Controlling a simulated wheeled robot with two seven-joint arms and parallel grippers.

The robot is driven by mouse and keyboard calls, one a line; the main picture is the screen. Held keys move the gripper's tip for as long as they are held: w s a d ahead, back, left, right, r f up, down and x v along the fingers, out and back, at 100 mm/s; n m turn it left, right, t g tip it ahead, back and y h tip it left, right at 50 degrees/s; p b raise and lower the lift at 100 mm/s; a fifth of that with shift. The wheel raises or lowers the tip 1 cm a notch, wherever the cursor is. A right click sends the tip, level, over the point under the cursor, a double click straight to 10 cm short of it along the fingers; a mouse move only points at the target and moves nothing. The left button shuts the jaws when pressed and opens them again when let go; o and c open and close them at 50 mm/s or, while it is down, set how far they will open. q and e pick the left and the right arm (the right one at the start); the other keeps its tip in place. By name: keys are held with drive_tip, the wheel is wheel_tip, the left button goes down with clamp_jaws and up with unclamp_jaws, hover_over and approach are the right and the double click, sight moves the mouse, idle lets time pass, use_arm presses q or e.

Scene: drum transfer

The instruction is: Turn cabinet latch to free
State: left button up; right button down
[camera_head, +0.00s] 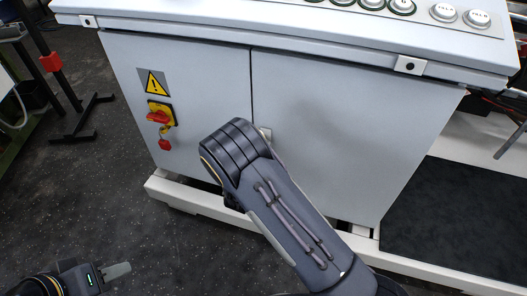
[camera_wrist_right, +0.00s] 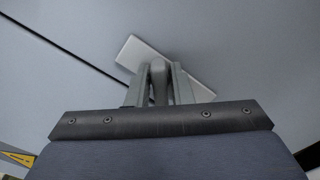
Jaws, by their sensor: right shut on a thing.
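The grey cabinet (camera_head: 330,130) has two door panels with a dark seam between them. The latch's light plate (camera_head: 265,133) peeks out beside my right arm in the head view. In the right wrist view the plate (camera_wrist_right: 137,50) sits tilted close to the seam, with a grey latch handle (camera_wrist_right: 158,78) standing out from it. My right gripper (camera_wrist_right: 160,82) is shut on this handle, one finger on each side. In the head view my right wrist hides that gripper. My left gripper (camera_head: 117,271) is low at the left, away from the cabinet; its finger gap cannot be made out.
A red and yellow rotary switch (camera_head: 160,116) with a red tag hangs on the left panel under a yellow warning sign (camera_head: 153,82). White round buttons (camera_head: 443,13) line the top. A dark stand (camera_head: 75,110) is at the left. The floor at lower left is clear.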

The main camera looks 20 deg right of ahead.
drive_tip(key=m+b, duration=0.2)
drive_tip(key=b, duration=0.1)
drive_tip(key=m+b, duration=0.3)
drive_tip(key=f+m+b, duration=0.1)
drive_tip(key=m+b, duration=0.1)
drive_tip(key=b, duration=0.1)
drive_tip(key=shift+d+b, duration=0.1)
drive_tip(key=shift+b, duration=0.25)
drive_tip(key=shift+r+m+b, duration=0.2)
drive_tip(key=shift+m+b, duration=0.6)
drive_tip(key=c, duration=1.4)
unclamp_jaws()
drive_tip(key=shift+c, duration=0.2)
drive_tip(key=p+v, duration=0.1)
drive_tip(key=v, duration=0.7)
drive_tip(key=shift+p, duration=0.35)
